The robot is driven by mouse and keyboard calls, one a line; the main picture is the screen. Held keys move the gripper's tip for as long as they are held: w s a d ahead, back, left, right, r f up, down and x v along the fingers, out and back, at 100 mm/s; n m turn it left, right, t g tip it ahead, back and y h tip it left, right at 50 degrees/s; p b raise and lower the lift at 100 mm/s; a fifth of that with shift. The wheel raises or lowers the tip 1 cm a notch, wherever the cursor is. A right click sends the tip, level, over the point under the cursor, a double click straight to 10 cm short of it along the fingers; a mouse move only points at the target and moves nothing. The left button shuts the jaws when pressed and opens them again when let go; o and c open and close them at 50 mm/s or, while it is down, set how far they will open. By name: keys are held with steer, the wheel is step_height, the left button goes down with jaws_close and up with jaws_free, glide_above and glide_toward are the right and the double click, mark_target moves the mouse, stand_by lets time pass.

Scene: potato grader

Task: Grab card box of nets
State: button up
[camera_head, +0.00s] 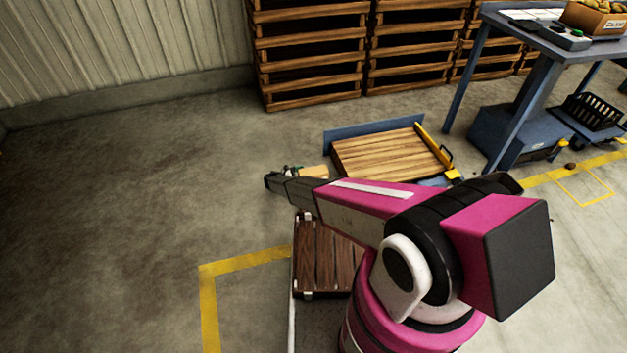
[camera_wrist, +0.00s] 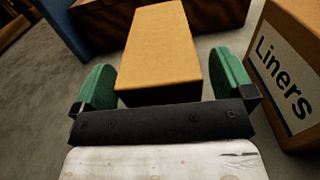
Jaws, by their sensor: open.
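In the wrist view a plain tan card box (camera_wrist: 158,50) lies between the two green fingers of my gripper (camera_wrist: 164,75). No label shows on the faces I see, so I cannot tell whether it is the box of nets. My gripper is open, with a gap beside the box on each side. In the head view my arm mostly hides this spot. A small tan patch of card (camera_head: 314,172) shows behind the wrist, and I cannot tell which box it is.
A card box marked "Liners" (camera_wrist: 291,75) stands close to the right finger. A wooden-topped platform with a blue edge (camera_head: 385,153) is beyond my arm. Stacked pallets (camera_head: 310,55) and a blue table (camera_head: 560,45) stand behind. Floor at left is clear.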

steer(key=shift+x, duration=0.95)
steer(key=c, duration=1.1)
